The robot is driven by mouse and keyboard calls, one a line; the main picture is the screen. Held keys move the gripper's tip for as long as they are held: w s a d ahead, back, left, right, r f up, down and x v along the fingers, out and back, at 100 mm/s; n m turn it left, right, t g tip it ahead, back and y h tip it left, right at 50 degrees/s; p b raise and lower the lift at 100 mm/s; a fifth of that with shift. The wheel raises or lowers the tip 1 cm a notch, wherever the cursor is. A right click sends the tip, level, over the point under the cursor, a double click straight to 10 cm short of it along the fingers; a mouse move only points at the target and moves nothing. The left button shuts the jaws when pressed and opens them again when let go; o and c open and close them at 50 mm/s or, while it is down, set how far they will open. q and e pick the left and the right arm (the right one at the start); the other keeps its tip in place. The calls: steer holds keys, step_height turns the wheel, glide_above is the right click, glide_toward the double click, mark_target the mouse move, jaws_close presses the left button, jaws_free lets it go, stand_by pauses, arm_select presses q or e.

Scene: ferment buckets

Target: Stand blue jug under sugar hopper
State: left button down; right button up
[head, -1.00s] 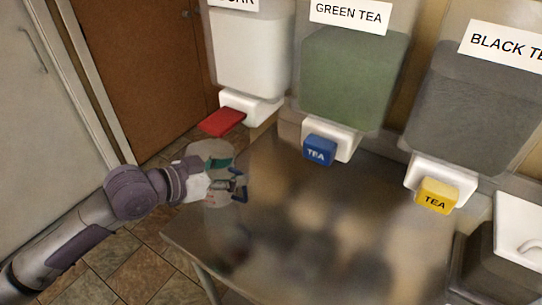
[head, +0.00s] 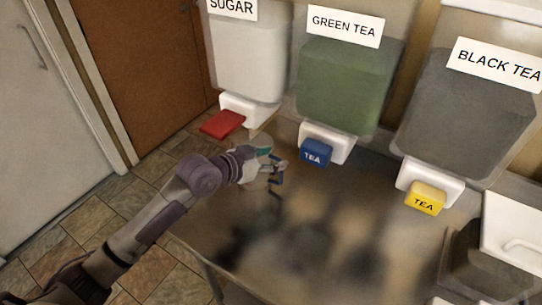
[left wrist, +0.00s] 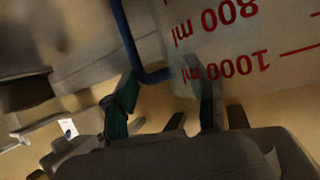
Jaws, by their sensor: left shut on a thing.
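The blue jug (left wrist: 245,50) is a clear vessel with red millilitre marks and a blue handle (left wrist: 128,42). In the head view it is small, see-through and partly hidden by my left gripper (head: 271,168). My left gripper, with teal fingers, is shut on the jug's handle; the fingers also show in the left wrist view (left wrist: 163,92). The sugar hopper (head: 248,62) is at the left of the row, with a red lever (head: 222,123) below it. The jug is in front of and to the right of this lever, not under it. My right gripper is not in view.
The green tea hopper (head: 345,85) with a blue lever (head: 316,153) and the black tea hopper (head: 465,115) with a yellow lever (head: 425,198) stand to the right. The metal counter (head: 330,235) looks clear in front. A brown door (head: 140,75) is at the left.

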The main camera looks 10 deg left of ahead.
arm_select(q)
steer(key=shift+c, duration=1.7)
jaws_free()
steer(key=shift+f, duration=0.15)
steer(key=shift+r, duration=0.25)
steer(key=shift+s+a, duration=0.25)
steer(key=b+v, duration=0.2)
steer(key=v, duration=0.9)
steer(key=shift+s, duration=0.1)
